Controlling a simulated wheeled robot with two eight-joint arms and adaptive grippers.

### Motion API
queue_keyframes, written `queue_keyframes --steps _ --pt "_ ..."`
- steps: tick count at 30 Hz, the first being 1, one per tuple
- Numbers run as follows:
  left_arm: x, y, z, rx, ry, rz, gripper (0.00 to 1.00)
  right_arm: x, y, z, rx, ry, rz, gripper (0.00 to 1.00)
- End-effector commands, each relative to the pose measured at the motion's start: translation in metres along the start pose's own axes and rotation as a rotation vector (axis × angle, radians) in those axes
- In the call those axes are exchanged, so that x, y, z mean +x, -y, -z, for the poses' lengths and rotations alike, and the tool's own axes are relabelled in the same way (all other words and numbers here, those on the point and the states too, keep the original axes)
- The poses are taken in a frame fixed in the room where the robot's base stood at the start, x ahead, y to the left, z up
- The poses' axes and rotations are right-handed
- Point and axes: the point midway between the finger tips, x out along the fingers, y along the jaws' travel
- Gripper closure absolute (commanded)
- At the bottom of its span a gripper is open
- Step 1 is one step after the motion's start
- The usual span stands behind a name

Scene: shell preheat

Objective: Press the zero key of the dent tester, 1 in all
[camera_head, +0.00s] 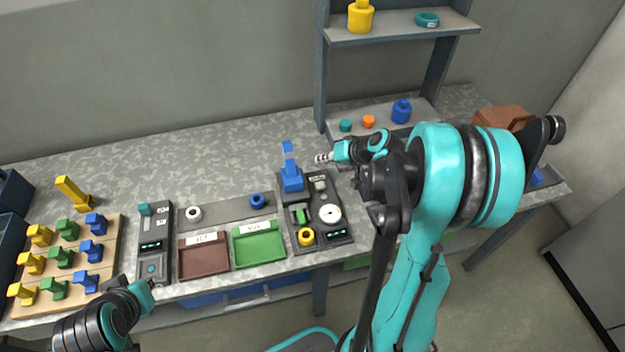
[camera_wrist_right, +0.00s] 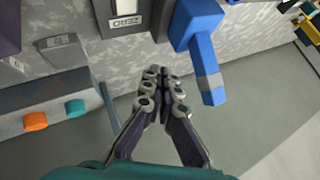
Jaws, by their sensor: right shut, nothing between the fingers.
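The dent tester (camera_head: 304,236) is a dark unit on the bench with a blue lever (camera_head: 290,170), a white round dial (camera_head: 330,214), a yellow ring and small lit displays. A label reading ZERO (camera_wrist_right: 125,22) shows upside down in the right wrist view, beside the blue lever (camera_wrist_right: 203,60); the key's own face is hard to make out there. My right gripper (camera_head: 322,157) is shut and empty, just behind and above the tester's back edge. Its fingertips (camera_wrist_right: 164,78) point toward the label, apart from it. My left gripper (camera_head: 148,286) is small and partly hidden at lower left.
A second dark unit (camera_head: 154,262) with a teal knob stands left of brown (camera_head: 203,262) and green (camera_head: 259,250) trays. A wooden board (camera_head: 110,246) holds several coloured pieces. A shelf stand (camera_head: 321,80) rises behind, with orange (camera_head: 368,121) and blue pieces near my right arm.

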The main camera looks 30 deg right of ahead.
Motion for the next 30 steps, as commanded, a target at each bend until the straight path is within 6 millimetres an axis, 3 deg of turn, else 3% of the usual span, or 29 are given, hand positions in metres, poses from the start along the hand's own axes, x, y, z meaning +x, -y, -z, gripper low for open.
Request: queue_keyframes --steps 14,30 --pt "0.005 0.000 -0.004 0.000 0.000 0.000 1.00 0.005 -0.004 -0.004 -0.001 0.001 -0.001 1.00" --pt "0.051 0.000 -0.036 0.000 0.000 0.000 1.00 0.054 -0.039 -0.039 -0.001 0.001 -0.001 1.00"
